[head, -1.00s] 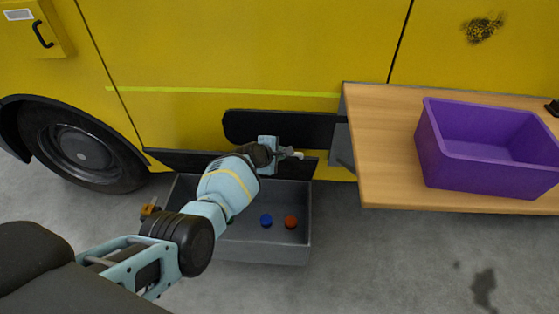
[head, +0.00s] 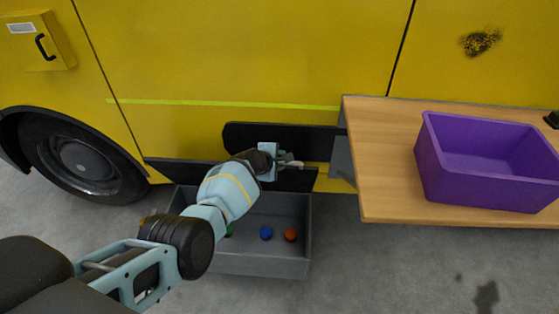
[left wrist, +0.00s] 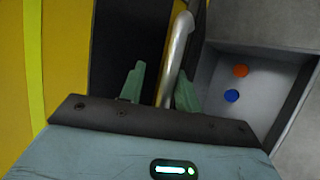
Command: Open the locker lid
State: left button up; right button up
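The grey open-topped locker (head: 255,263) sits low against the yellow vehicle. A blue ball (head: 266,233), a red-orange ball (head: 290,234) and a partly hidden green ball (head: 229,231) lie in it. A dark panel (head: 240,136), seemingly the raised lid, stands upright behind it. My left gripper (head: 290,161) is at the panel's lower edge. In the left wrist view, a pale metal handle bar (left wrist: 178,50) runs between its green fingers (left wrist: 158,88), close to the right one, with a gap to the left one. My right gripper is out of view.
A wooden shelf (head: 385,190) with a purple bin (head: 480,195) juts out at the right, near the gripper. A wheel (head: 80,160) is at the left. A small yellow cabinet (head: 38,45) with a black handle is at upper left. Grey floor is clear in front.

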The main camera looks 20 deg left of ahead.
pick_arm(q)
jog(key=shift+s+f, duration=0.2)
jog(key=shift+f, duration=0.1)
